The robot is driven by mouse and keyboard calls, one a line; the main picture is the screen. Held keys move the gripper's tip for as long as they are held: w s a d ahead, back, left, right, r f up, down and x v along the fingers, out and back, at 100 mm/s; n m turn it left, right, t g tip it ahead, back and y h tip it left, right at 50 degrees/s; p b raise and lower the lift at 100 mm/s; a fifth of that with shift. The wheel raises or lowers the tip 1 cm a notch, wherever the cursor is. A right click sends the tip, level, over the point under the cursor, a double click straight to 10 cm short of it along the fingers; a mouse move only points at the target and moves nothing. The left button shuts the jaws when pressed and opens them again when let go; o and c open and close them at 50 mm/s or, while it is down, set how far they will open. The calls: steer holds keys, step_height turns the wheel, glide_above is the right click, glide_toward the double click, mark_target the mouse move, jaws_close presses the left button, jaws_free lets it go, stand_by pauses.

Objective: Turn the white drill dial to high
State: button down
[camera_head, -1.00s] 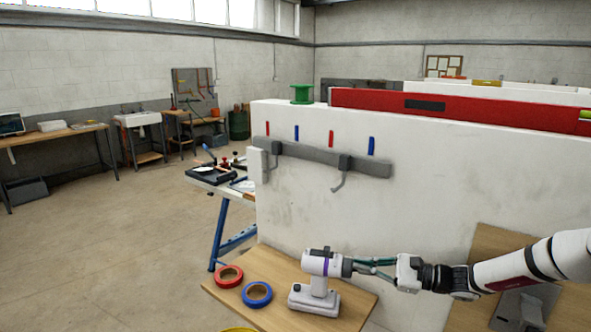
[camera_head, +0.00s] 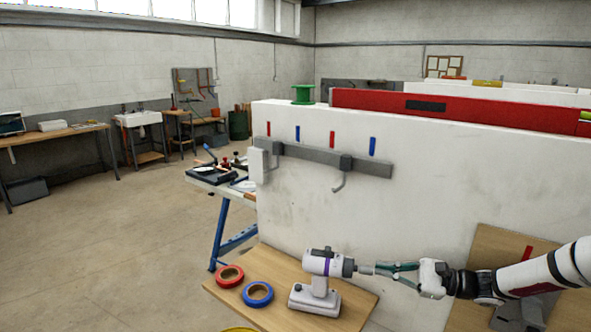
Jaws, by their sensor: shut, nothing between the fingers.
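The white drill (camera_head: 318,264) stands upright on its base on a wooden board in the lower middle of the head view. It has a purple band around its body and a dark round front end (camera_head: 348,267) facing right. I cannot make out the dial's setting or any marks on it. My gripper (camera_head: 365,268) is shut and empty, just right of the dark front end, with its fingers pointing left at it. The tips are very close to it; I cannot tell whether they touch.
A red tape roll (camera_head: 230,276) and a blue tape roll (camera_head: 257,294) lie on the board (camera_head: 352,309) left of the drill. A white wall panel (camera_head: 430,190) with a grey hook rail (camera_head: 310,160) rises behind. Open floor lies to the left.

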mark_target(349, 262)
steer(key=shift+w+a+f+m+h+b, duration=0.1)
steer(key=shift+w+a+h+b, duration=0.3)
steer(key=shift+a, duration=0.55)
steer(key=shift+w+a+r+m+h+b, duration=0.1)
steer(key=shift+w+a+h+b, duration=0.1)
steer(key=shift+a+h+b, duration=0.45)
steer(key=shift+w+a+f+m+h+b, duration=0.1)
steer(key=shift+w+a+h+b, duration=0.2)
steer(key=shift+a+b, duration=0.65)
steer(key=shift+w+a+f, duration=0.25)
steer(key=shift+w+f, duration=0.15)
steer(key=shift+f, duration=0.1)
steer(key=shift+w+d+r+p, duration=0.1)
steer(key=shift+w+r+p, duration=0.2)
steer(key=shift+p, duration=0.2)
stand_by(0.7)
steer(key=shift+w+d+r, duration=0.1)
steer(key=shift+w, duration=0.15)
stand_by(0.3)
steer(key=shift+r+p, duration=0.15)
steer(key=shift+p, duration=0.2)
steer(key=shift+s+r, duration=0.15)
steer(key=shift+r, duration=0.1)
steer(key=shift+s+d, duration=0.25)
steer(key=shift+d, duration=0.7)
steer(key=shift+s+d, duration=0.25)
steer(key=shift+d, duration=0.7)
steer(key=shift+s+d, duration=0.25)
steer(key=shift+d, duration=0.7)
